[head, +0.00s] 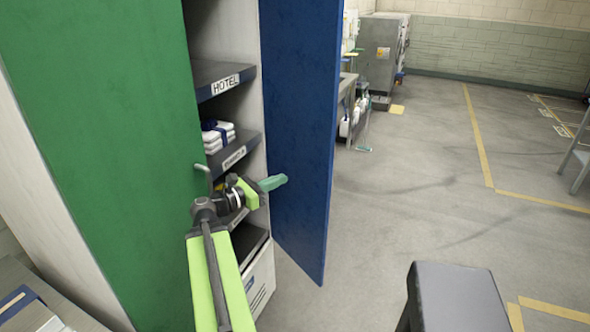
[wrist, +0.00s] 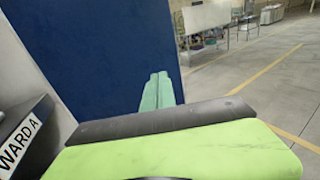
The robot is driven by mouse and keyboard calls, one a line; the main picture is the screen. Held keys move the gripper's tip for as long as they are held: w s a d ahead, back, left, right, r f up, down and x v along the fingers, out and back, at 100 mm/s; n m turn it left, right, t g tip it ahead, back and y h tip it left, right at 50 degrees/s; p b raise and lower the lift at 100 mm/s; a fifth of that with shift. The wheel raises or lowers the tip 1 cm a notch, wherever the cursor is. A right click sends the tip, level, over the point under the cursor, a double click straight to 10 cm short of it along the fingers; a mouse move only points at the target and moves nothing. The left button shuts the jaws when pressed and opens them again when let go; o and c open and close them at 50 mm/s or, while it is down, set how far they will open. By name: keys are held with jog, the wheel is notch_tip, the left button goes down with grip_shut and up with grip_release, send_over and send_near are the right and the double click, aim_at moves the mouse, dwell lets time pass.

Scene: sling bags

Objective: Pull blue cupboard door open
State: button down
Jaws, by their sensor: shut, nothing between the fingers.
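The blue cupboard door (head: 300,120) stands swung well open in the head view, and its inner face fills much of the upper left of the wrist view (wrist: 90,50). My gripper (head: 277,182) is shut and empty, its green fingertips in front of the door's inner face. The fingertips also show in the wrist view (wrist: 158,88) against the blue panel. I cannot tell whether they touch it. The green cupboard door (head: 100,130) is closed, with a grey handle (head: 202,170) near its right edge. No handle shows on the blue door from this side.
Dark shelves (head: 225,80) carry labels and folded white cloths (head: 217,136). A dark grey stool or box top (head: 455,298) stands at the lower right. A table (head: 348,85) and a grey cabinet (head: 380,52) are behind. The floor right of the door is clear.

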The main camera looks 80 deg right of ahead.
aim_at(320, 164)
jog(key=x, duration=1.3)
jog(key=shift+s+d, duration=0.2)
jog(key=shift+d, duration=0.05)
